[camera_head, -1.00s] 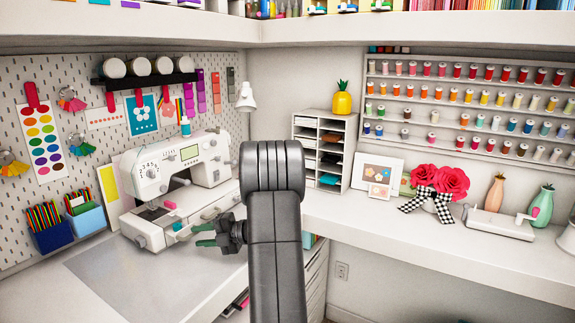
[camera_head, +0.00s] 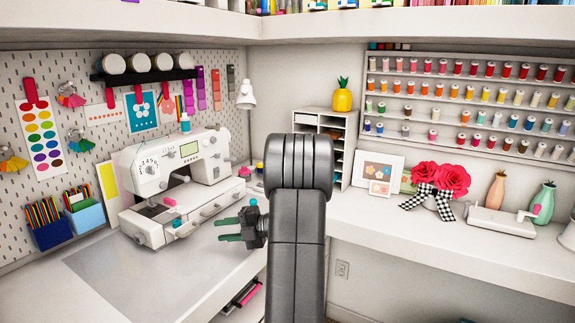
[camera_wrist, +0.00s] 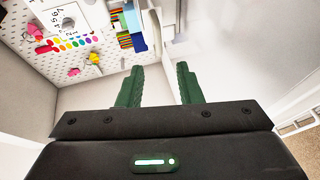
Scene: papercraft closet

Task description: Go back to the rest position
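My gripper (camera_head: 230,230) is in front of the sewing machine's base, above the white counter. Its two green fingers point left in the head view. In the wrist view the green fingers of my gripper (camera_wrist: 160,85) stand apart with nothing between them. My dark arm rises through the middle of the head view and hides part of the counter and the shelf unit behind it.
A white sewing machine (camera_head: 178,165) stands on the left counter, with a grey mat (camera_head: 140,275) in front. Blue pencil bins (camera_head: 52,234) stand at the left. On the right counter are a white shelf unit (camera_head: 345,123), red flowers (camera_head: 440,180) and vases (camera_head: 541,204).

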